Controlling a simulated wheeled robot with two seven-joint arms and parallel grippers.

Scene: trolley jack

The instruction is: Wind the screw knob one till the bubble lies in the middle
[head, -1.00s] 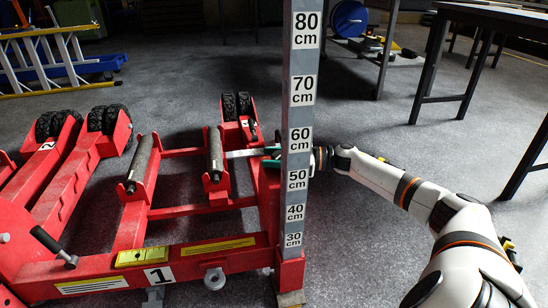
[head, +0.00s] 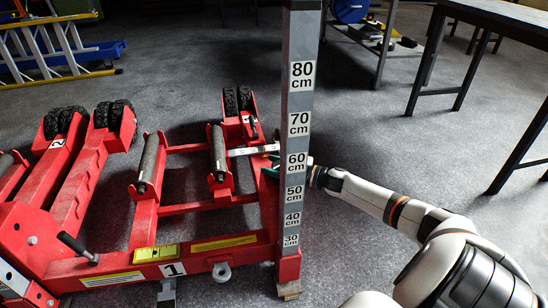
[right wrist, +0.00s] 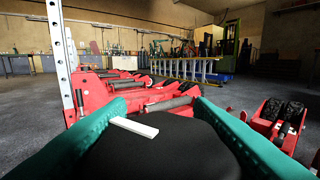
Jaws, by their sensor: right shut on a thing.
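The red trolley jack (head: 222,249) stands on the grey floor. A yellow level vial (head: 155,254) lies on its front beam by the label "1". The bubble is too small to make out. My right gripper (head: 271,165) reaches in from the right, partly hidden behind the upright scale post. The knob cannot be made out in the head view. My left gripper is not in view.
The tall scale post (head: 295,150) with centimetre labels stands between the vial and my right arm. Dark tables (head: 490,20) stand at the right. A ladder (head: 45,50) lies at the far left. The floor right of the post is open.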

